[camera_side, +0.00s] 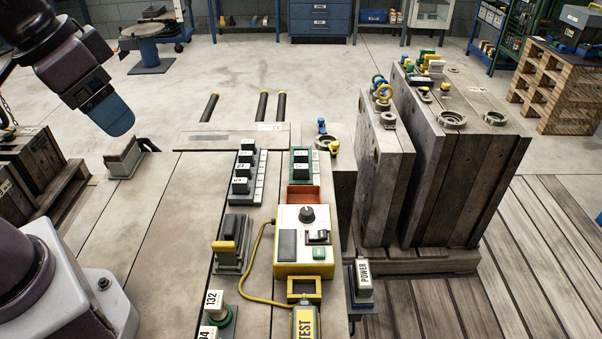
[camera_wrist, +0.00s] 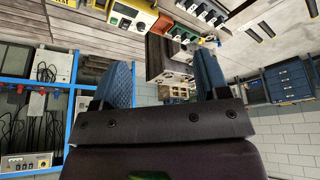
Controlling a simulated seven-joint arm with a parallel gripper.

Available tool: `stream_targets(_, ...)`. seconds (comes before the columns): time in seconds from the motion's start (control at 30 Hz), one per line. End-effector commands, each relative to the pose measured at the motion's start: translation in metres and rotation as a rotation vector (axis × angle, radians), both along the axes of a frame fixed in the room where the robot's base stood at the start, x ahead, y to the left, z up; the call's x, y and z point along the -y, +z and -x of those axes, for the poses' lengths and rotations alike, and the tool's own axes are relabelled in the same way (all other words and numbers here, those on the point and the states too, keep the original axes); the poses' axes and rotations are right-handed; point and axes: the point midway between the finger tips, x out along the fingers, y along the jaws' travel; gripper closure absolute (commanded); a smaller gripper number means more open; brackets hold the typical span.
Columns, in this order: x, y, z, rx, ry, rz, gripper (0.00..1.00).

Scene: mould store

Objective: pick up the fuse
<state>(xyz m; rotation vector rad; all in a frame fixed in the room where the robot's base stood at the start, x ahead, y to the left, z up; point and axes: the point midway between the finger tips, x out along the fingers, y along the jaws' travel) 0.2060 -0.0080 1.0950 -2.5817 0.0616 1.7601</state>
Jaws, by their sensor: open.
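No single part is clearly marked as the fuse. Black fuse-like blocks with white labels (camera_side: 243,170) stand in a dark blue strip on the bench, and a pair of similar blocks (camera_side: 301,163) stands in a green one. A black block with a yellow band (camera_side: 228,248) sits in a grey holder nearer the front. In the wrist view the strips of blocks (camera_wrist: 205,12) show at the top. My gripper (camera_side: 112,117) hangs in the air at upper left, away from the blocks. In the wrist view its blue fingers (camera_wrist: 163,65) are apart, with nothing held between them.
A yellow-edged tester (camera_side: 287,270) with a knob stands on the bench (camera_side: 165,235), with a yellow cable to a TEST probe (camera_side: 306,322). Labelled posts, including 132 (camera_side: 213,301) and POWER (camera_side: 363,277), stand nearby. Tall mould blocks (camera_side: 430,165) rise at right.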

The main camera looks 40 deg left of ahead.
Motion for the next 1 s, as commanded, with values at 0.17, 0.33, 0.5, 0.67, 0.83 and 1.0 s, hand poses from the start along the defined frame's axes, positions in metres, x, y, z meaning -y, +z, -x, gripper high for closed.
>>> stream_targets(0.17,0.008,-0.023,-0.043,-0.154,-0.019,0.002,0.32)
stream_targets(0.33,0.014,-0.05,-0.095,-0.241,0.056,-0.01,0.32)
stream_targets(0.5,0.019,-0.089,-0.151,-0.288,0.18,-0.047,0.32)
stream_targets(0.67,0.022,-0.137,-0.202,-0.284,0.322,-0.102,0.32)
stream_targets(0.83,0.025,-0.183,-0.25,-0.217,0.482,-0.146,0.32)
stream_targets(1.0,0.025,-0.199,-0.298,-0.076,0.662,-0.115,0.32)
